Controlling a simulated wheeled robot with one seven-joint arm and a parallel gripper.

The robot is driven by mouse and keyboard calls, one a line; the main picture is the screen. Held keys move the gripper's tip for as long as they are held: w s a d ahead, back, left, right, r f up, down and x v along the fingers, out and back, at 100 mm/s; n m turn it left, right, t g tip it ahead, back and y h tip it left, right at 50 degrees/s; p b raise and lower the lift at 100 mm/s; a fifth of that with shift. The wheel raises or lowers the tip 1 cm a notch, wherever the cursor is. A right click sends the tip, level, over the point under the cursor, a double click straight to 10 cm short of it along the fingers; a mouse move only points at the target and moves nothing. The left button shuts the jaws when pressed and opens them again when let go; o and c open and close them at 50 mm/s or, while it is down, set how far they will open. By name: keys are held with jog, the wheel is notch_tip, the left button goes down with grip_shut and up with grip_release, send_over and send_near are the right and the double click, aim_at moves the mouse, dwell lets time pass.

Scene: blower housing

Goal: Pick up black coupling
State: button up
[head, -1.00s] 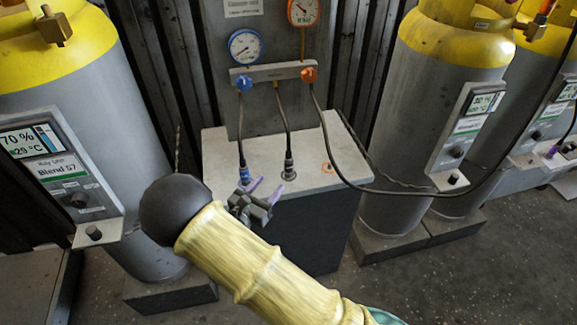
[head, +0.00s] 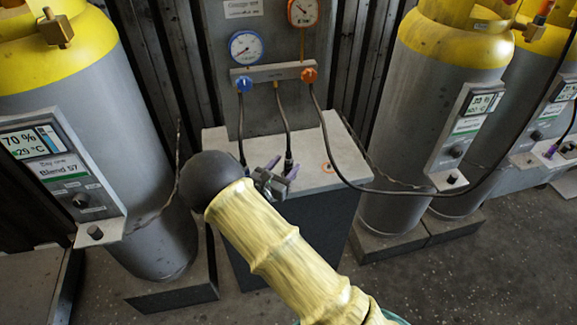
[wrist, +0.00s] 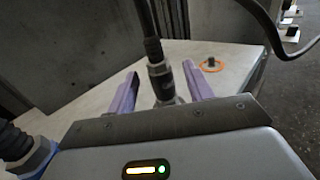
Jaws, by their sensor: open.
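The black coupling (head: 289,163) stands upright on the grey bench top at the end of the middle hose. In the wrist view the coupling (wrist: 160,76) is dark with a metal lower part, and its hose rises from the top. My gripper (head: 282,168) is open at the bench top. In the wrist view its two purple fingers (wrist: 160,72) stand one on each side of the coupling, with visible gaps. The coupling's foot is hidden behind the gripper body.
The manifold (head: 275,72) with two gauges hangs behind the bench (head: 340,150). A hose from its blue knob runs down left of the coupling, its end hidden by my arm. An orange ring (head: 327,167) marks the bench to the right. Gas cylinders (head: 400,140) flank both sides.

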jog(key=x, duration=0.4)
jog(key=shift+w+d, duration=0.1)
jog(key=shift+w, duration=0.05)
grip_shut()
dwell(0.4)
jog(key=shift+r, duration=0.15)
notch_tip(320, 180, up, 10)
dwell(0.3)
dwell(0.4)
